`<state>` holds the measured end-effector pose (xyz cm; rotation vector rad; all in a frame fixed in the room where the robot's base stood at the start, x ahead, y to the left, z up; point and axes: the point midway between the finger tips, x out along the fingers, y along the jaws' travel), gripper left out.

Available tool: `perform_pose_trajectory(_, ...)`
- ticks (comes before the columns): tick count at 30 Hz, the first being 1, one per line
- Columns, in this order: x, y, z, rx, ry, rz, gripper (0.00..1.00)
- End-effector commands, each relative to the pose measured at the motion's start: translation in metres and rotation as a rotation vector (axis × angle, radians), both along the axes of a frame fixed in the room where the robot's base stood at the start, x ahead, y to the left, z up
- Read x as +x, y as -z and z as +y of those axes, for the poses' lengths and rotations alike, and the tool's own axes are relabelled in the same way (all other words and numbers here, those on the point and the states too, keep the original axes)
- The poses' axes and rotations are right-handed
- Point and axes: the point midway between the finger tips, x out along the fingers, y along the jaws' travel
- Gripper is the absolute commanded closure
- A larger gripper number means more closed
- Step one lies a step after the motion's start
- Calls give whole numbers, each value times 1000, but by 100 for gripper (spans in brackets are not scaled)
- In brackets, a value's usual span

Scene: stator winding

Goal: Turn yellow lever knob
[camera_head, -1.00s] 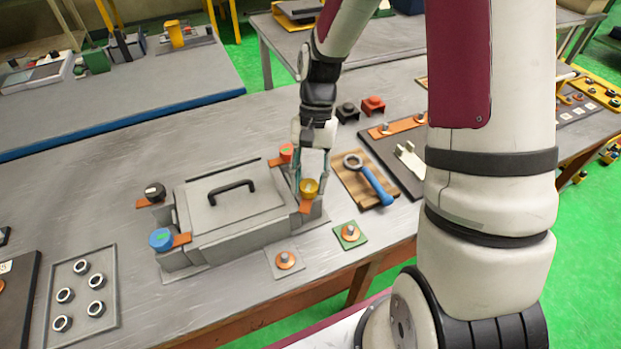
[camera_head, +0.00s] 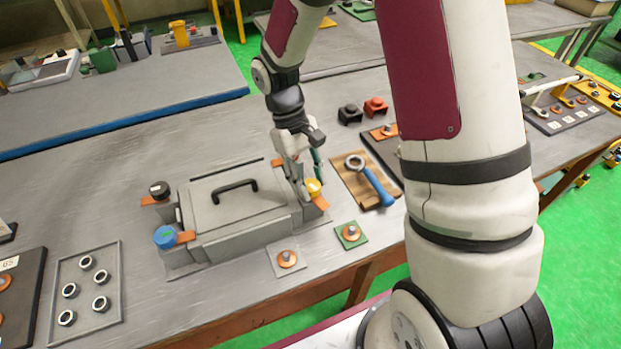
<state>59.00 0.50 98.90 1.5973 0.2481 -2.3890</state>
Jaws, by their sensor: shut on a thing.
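The yellow knob (camera_head: 313,187) sits on an orange lever (camera_head: 321,203) at the right front corner of a grey box (camera_head: 240,205) with a black handle. My gripper (camera_head: 307,184) is at the knob from above, with its fingers shut on it. The far finger is partly hidden by the near parts of the gripper. A blue knob (camera_head: 165,237) and a black knob (camera_head: 159,190) sit on orange levers at the left side of the box. The red knob at the back right corner is hidden behind my gripper.
A wooden board (camera_head: 350,190) with a blue-handled ring wrench (camera_head: 371,182) lies close to the right of my gripper. A tray (camera_head: 112,310) with several nuts is at the left.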

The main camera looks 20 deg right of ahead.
Motion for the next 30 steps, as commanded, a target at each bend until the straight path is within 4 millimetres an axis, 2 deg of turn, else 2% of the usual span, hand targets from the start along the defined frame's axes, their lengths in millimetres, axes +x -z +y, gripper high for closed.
perform_pose_trajectory(30, -7, 1, 4, 3, -949, 6, 92)
